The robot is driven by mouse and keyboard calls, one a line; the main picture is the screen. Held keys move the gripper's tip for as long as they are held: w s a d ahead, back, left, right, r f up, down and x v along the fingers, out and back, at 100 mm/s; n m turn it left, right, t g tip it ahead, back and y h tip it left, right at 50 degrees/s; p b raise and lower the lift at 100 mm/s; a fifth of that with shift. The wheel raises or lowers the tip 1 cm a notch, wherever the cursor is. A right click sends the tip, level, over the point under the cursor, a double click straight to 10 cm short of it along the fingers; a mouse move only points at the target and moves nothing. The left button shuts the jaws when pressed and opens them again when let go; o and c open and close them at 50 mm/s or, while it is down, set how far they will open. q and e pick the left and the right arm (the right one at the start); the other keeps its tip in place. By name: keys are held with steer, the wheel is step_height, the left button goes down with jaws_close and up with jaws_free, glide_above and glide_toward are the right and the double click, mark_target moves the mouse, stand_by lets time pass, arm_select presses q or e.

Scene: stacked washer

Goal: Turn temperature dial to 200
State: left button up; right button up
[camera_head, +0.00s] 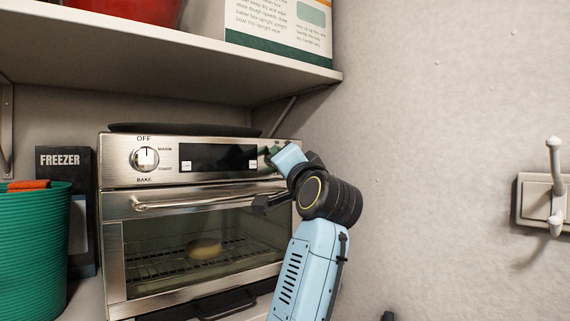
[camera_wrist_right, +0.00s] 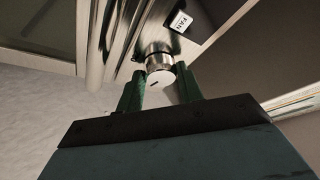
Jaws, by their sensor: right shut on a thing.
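The toaster oven (camera_head: 120,175) stands on the lower shelf, with a mode dial (camera_head: 145,158) marked OFF, WARM, TOAST and BAKE at its left. My right gripper (camera_head: 271,152) is at the right end of the control panel and hides the dial there in the head view. In the right wrist view, a round metal dial (camera_wrist_right: 160,74) sits between the green fingertips of my right gripper (camera_wrist_right: 160,85), which is shut on it. A FAN label (camera_wrist_right: 181,21) is beside this dial. No temperature marks or 200 can be read. My left gripper is not in view.
A dark display (camera_head: 215,157) and a door handle (camera_head: 205,201) are close to my gripper. A bread-like item (camera_head: 203,248) lies inside the closed oven. A green basket (camera_head: 35,240) is at left.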

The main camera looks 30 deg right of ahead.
steer(key=shift+a+r+m+g, duration=0.1)
steer(key=shift+m+g, duration=0.3)
steer(key=shift+m, duration=0.9)
steer(key=o, duration=1)
steer(key=b+v, duration=0.4)
steer(key=v, duration=0.9)
steer(key=shift+s+a, duration=0.15)
steer(key=shift+a, duration=0.05)
